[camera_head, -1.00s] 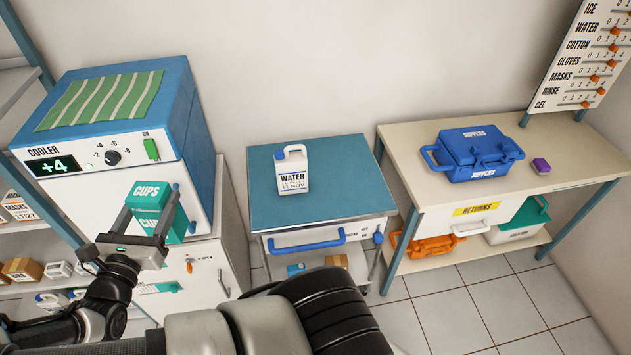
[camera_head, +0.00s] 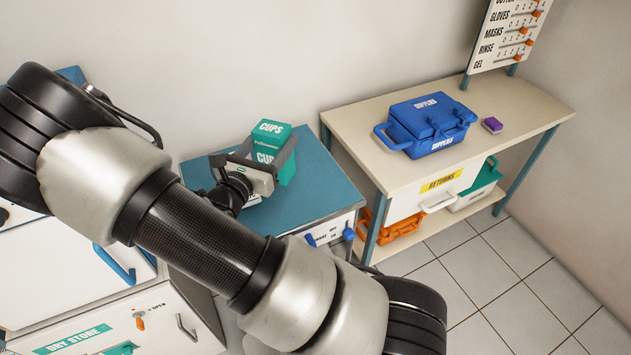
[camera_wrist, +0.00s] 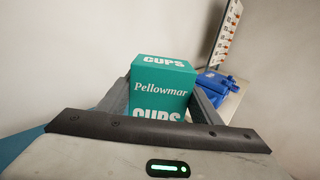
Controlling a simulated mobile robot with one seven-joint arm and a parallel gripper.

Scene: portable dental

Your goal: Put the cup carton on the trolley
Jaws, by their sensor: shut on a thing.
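The teal cup carton (camera_head: 287,168), lettered CUPS, is between the fingers of my gripper (camera_head: 266,158), which is shut on it. It is upright over the right back part of the blue-topped trolley (camera_head: 318,195); I cannot tell whether its base touches the top. In the wrist view the carton (camera_wrist: 161,90) fills the space between both fingers of my gripper (camera_wrist: 160,98). The white water jug on the trolley is mostly hidden behind my gripper, with only a bit of its label showing.
A cream table (camera_head: 500,106) to the right bears a blue supplies case (camera_head: 430,122) and a small purple block (camera_head: 492,125). An orange case (camera_head: 400,228) is beneath it. A white dry-store cabinet (camera_head: 150,320) is at lower left. The trolley's front right top is clear.

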